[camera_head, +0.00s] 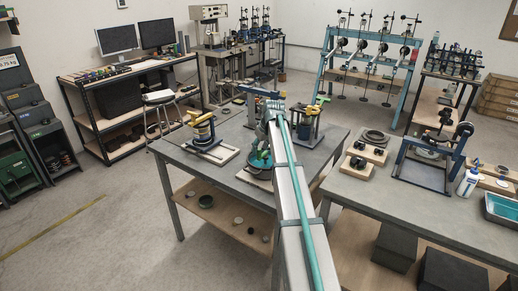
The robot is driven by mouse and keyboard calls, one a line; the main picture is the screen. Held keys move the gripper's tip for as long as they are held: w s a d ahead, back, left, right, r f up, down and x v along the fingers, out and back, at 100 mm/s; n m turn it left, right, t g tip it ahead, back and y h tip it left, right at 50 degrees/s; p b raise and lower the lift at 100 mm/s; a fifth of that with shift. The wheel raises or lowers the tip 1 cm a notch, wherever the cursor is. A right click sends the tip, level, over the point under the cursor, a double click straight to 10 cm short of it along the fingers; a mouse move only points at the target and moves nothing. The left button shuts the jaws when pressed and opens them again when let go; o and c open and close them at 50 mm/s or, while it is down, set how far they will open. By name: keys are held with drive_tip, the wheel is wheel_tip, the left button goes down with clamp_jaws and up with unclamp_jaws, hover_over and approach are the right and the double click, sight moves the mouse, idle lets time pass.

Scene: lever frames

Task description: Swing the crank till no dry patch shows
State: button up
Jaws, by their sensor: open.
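My arm reaches from the bottom edge to the middle grey table (228,160). My gripper (262,150) is at its far end, small and partly hidden by my arm; it is open. Close to it a teal and dark round device (260,160) stands on a pale base board; whether they touch I cannot tell. To the left, a device with a yellow top and dark cylinder (203,130) stands on a pale board. To the right, behind my arm, is another dark framed device (305,122). I cannot make out which part is the crank, or any dry patch.
The right table (355,196) holds a blue-framed wheel device (425,165), a white bottle (468,180) and a teal tray (502,207). A stool (158,97) stands behind the middle table. Its lower shelf (225,217) carries small items. The floor at left is free.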

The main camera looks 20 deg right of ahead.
drive_tip(key=shift+x, duration=1.2)
drive_tip(key=shift+c, duration=0.3)
clamp_jaws()
